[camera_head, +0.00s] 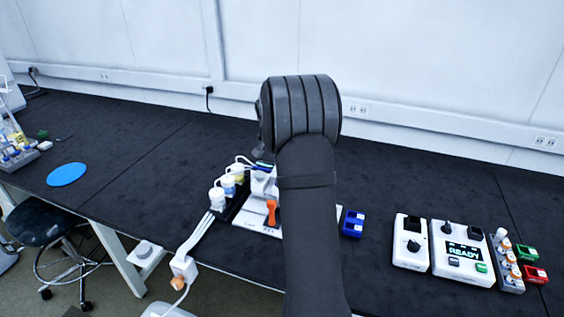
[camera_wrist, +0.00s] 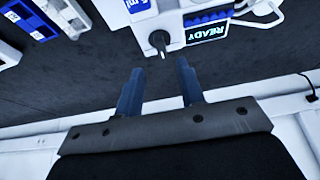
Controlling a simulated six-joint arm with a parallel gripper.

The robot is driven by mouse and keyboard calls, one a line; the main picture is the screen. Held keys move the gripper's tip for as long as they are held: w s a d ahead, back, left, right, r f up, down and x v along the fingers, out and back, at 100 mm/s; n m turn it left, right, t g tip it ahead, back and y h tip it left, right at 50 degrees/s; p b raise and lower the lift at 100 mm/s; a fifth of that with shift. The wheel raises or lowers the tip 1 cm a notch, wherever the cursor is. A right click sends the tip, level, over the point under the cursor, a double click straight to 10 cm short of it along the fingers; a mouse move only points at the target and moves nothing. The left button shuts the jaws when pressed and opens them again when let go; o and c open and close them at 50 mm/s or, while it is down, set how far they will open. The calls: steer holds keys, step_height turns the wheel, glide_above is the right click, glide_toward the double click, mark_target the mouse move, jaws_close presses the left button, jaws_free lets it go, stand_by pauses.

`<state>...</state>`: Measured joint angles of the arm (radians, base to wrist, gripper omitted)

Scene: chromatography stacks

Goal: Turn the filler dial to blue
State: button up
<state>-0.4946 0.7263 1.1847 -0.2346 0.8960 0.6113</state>
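In the wrist view, a white machine (camera_wrist: 172,12) with a lit READY screen (camera_wrist: 207,33) carries a black dial (camera_wrist: 159,39). A small light mark on the dial points toward the bottom of the picture. I cannot read colour marks around it. My gripper (camera_wrist: 158,84) is open and empty, its two dark fingers apart and a little short of the dial, not touching it. In the head view, a white machine with an orange lever (camera_head: 271,212) is partly covered by my arm. My gripper's fingers are hidden there.
Further right are a white dial box (camera_head: 411,256) and another READY machine (camera_head: 480,265). A blue disc (camera_head: 67,174) lies left on the black bench.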

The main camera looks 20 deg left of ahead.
steer(key=v, duration=0.9)
steer(key=shift+s+r, duration=0.2)
steer(key=shift+r, duration=0.15)
steer(key=x, duration=1.7)
steer(key=shift+w+f, duration=0.15)
steer(key=shift+w, duration=0.05)
